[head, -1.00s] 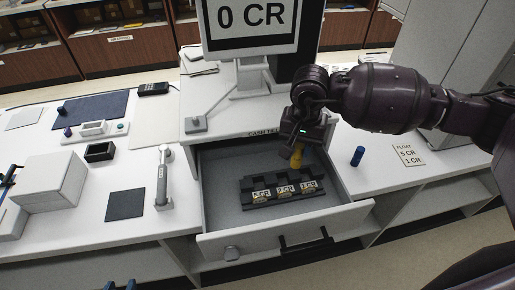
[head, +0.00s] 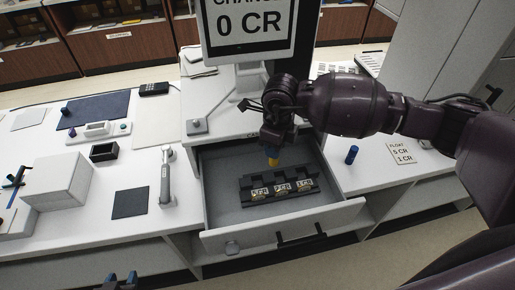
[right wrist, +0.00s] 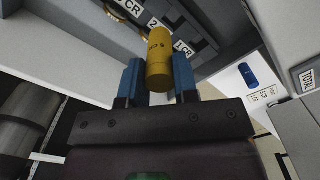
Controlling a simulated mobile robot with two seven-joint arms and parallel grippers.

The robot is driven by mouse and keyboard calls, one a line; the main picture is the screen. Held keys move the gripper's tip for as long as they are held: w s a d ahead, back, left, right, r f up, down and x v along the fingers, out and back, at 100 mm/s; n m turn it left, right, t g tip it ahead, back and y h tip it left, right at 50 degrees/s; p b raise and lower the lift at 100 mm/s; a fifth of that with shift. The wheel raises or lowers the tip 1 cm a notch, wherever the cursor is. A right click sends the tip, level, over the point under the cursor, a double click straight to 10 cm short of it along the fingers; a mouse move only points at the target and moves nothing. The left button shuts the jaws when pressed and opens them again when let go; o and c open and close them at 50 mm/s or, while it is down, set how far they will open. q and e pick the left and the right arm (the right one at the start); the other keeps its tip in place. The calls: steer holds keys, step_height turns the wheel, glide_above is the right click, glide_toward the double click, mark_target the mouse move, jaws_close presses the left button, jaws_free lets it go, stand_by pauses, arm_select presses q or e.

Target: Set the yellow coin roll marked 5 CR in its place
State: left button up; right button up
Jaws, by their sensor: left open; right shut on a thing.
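The yellow coin roll (head: 273,161) is held above the open till drawer (head: 222,214), behind the coin tray, roughly over its middle. In the right wrist view the roll (right wrist: 159,58) shows a dark marking, too small to read surely. My right gripper (head: 272,150) is shut on it, with one blue finger on each side. The dark coin tray (head: 246,184) in the drawer has three labelled places, 5 CR on the left, 2 CR in the middle and 1 CR on the right. My left gripper (head: 122,280) is open and empty at the bottom edge.
A blue roll (head: 352,155) stands on the right counter beside a FLOAT card (head: 401,152). The till screen (head: 248,25) rises behind the drawer. A grey handset (head: 166,180), a dark mat (head: 130,203) and a white box (head: 64,179) occupy the left counter.

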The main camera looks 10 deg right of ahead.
steer(key=m, duration=0.1)
steer(key=a+m, duration=0.1)
steer(key=m, duration=0.1)
steer(key=shift+w+p, duration=0.1)
steer(key=shift+p, duration=0.2)
arm_select(q)
steer(key=r+p, duration=0.2)
steer(key=p, duration=0.1)
steer(key=shift+s+r, duration=0.35)
steer(key=shift+r, duration=0.05)
arm_select(e)
steer(key=a+m, duration=0.1)
steer(key=m, duration=0.4)
steer(key=a+f+m, duration=0.1)
steer(key=m, duration=0.4)
steer(key=a+f+m, duration=0.1)
steer(key=m, duration=0.4)
steer(key=shift+w+a, duration=0.2)
steer(key=shift+a, duration=0.05)
arm_select(q)
steer(key=shift+f+b, duration=0.3)
steer(key=shift+b, duration=0.1)
arm_select(e)
steer(key=shift+f, duration=0.15)
